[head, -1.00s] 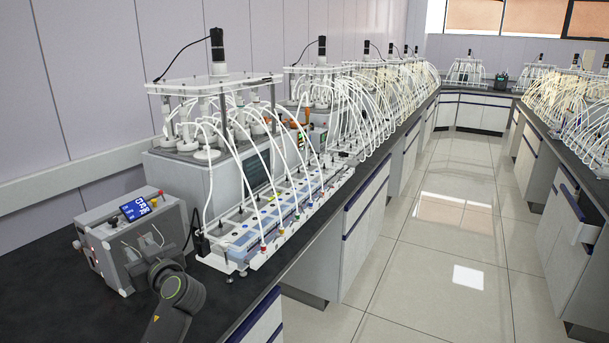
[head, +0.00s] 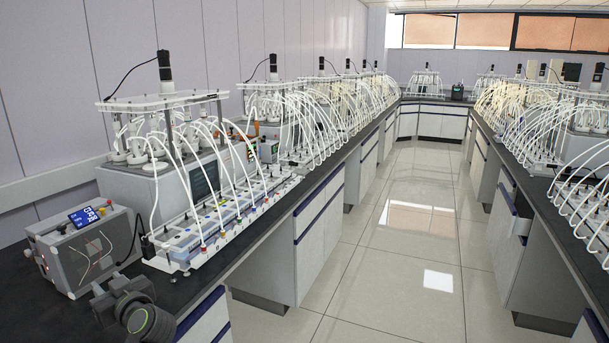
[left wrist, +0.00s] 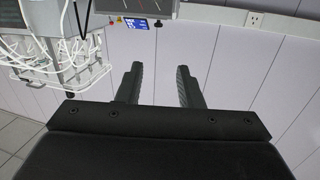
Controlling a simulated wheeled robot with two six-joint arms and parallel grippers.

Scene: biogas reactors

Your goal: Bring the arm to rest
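My left arm (head: 125,300) shows at the bottom left of the head view, low over the dark bench front. Beyond the fingers is a plain panelled wall. My right arm and right gripper are not in view.
A grey control box (head: 85,250) with a blue display stands just behind my left arm. More racks line both benches (head: 225,270). The tiled aisle (head: 390,260) is clear.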

